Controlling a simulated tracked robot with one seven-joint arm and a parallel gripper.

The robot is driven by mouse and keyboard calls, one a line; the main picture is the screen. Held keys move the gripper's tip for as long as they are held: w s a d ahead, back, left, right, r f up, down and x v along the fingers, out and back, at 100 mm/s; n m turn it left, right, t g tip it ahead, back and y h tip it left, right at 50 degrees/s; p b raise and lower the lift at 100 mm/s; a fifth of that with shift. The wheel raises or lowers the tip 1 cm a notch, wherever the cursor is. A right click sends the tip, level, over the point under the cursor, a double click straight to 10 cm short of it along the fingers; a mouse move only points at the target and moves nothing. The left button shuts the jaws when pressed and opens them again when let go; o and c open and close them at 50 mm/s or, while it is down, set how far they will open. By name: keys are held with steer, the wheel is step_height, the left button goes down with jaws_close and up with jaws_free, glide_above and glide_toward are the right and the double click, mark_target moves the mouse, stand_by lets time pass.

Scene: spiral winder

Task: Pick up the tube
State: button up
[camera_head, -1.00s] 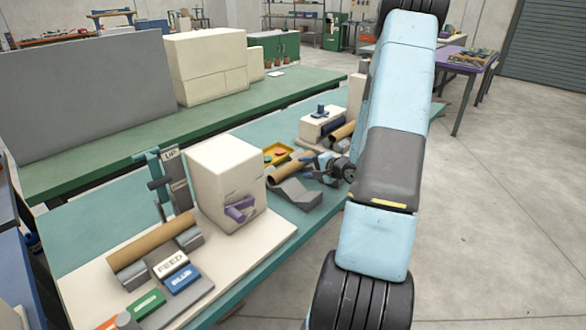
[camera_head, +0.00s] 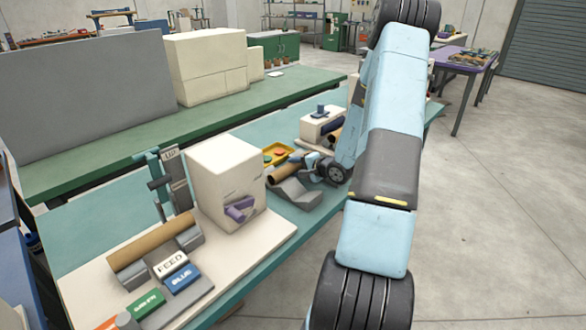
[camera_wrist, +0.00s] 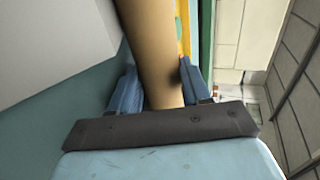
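A brown tube (camera_head: 284,173) lies near the middle of the teal bench, by a grey wedge-shaped block (camera_head: 297,193). In the wrist view the tube (camera_wrist: 155,48) runs between the two blue fingers of my gripper (camera_wrist: 158,75). One finger is on each side, close against its edges. I cannot tell whether they press on it. In the head view my arm reaches down to the bench, and my gripper (camera_head: 312,162) is small and partly hidden there. Another brown tube (camera_head: 153,247) rests on the grey cradle of the front machine. A third tube (camera_head: 336,134) shows partly behind my arm.
A cream box-shaped machine (camera_head: 225,170) stands left of my gripper. Feed (camera_head: 171,264) and blue (camera_head: 181,279) label blocks sit before it. A yellow tray (camera_head: 277,152) and a smaller cream machine (camera_head: 321,123) are beyond.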

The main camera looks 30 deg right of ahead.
steer(key=c, duration=0.4)
steer(key=shift+c, duration=0.2)
